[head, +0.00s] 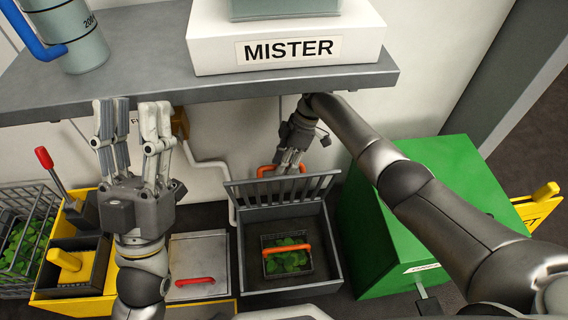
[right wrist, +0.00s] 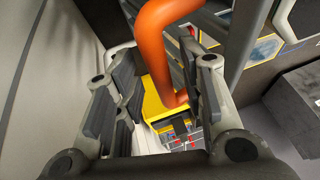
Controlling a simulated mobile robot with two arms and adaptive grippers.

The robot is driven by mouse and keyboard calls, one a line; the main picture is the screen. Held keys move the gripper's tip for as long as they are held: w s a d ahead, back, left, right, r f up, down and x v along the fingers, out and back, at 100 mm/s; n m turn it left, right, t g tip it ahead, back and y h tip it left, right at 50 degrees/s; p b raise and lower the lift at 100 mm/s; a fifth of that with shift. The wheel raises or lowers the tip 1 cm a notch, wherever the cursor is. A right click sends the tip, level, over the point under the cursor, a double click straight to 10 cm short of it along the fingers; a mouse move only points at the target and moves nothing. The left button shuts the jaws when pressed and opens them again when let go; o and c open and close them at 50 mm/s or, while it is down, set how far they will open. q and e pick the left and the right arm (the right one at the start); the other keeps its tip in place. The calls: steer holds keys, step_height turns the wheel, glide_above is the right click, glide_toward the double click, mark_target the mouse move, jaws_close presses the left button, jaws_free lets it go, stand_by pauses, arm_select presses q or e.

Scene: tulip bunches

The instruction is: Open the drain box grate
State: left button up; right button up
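The drain box (head: 325,240) is a dark open box on the floor, in the middle of the head view. Its barred grate (head: 318,187) stands raised along the back edge, and the inside shows. The grate's orange handle (head: 264,171) is at its top; in the right wrist view the orange handle (right wrist: 153,42) runs between the fingers. My right gripper (head: 292,158) is at this handle, its fingers (right wrist: 163,95) apart on either side with gaps visible. My left gripper (head: 134,108) is open and empty, fingers up, left of the box and away from the grate.
A small basket (head: 286,262) with green leaves and an orange handle is in the box. A green box (head: 365,225) stands to the right. A panel with a red handle (head: 195,281) and a yellow unit (head: 75,310) are left. A grey shelf (head: 140,50) overhangs behind.

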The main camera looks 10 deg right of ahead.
steer(key=v, duration=1.1)
steer(key=shift+r, duration=0.25)
